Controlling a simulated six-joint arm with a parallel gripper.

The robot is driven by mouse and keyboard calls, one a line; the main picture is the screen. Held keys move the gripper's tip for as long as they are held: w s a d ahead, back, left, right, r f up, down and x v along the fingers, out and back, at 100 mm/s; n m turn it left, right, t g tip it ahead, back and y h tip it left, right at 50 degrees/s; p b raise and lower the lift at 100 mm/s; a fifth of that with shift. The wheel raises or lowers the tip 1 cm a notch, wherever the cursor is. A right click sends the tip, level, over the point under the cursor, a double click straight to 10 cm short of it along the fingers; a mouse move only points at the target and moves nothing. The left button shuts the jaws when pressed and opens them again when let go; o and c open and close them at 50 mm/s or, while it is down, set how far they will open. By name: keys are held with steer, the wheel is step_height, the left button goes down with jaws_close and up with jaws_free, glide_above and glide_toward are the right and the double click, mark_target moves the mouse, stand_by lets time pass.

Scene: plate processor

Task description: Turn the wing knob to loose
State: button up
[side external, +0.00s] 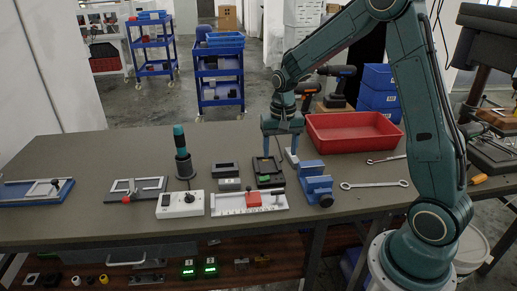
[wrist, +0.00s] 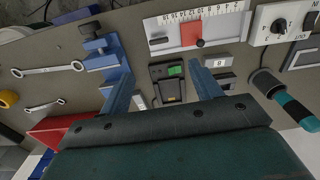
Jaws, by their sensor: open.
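No knob shows readable "loose" markings, so I cannot tell which one is the wing knob. A small dark knob (wrist: 200,43) sits at the red slider (side external: 254,199) of the white ruled stop (side external: 225,208). Another dark knob (side external: 133,186) stands on the white frame with a red clamp (side external: 128,198), and a third (side external: 55,183) on the blue-based fixture at far left. My gripper (side external: 280,153) is open and empty, fingers down, over the black device with a green display (side external: 266,170). In the wrist view that device (wrist: 167,85) lies between the fingers (wrist: 160,75), apart from the knobs.
A blue vise (side external: 316,185) stands right of my gripper, with wrenches (side external: 375,184) beyond it and a red bin (side external: 350,130) behind. A white dial box (side external: 180,204) and upright teal-handled tool (side external: 182,150) stand left. Clear bench lies between the left fixtures.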

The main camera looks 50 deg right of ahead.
mark_target(278, 191)
steer(key=shift+w+d+f, duration=0.15)
steer(key=shift+d+f, duration=0.05)
steer(key=shift+f, duration=0.3)
steer(key=shift+w+d+f, duration=0.15)
steer(key=shift+d+f, duration=0.05)
steer(key=shift+f, duration=0.3)
steer(key=shift+f, duration=6.85)
steer(key=c, duration=1)
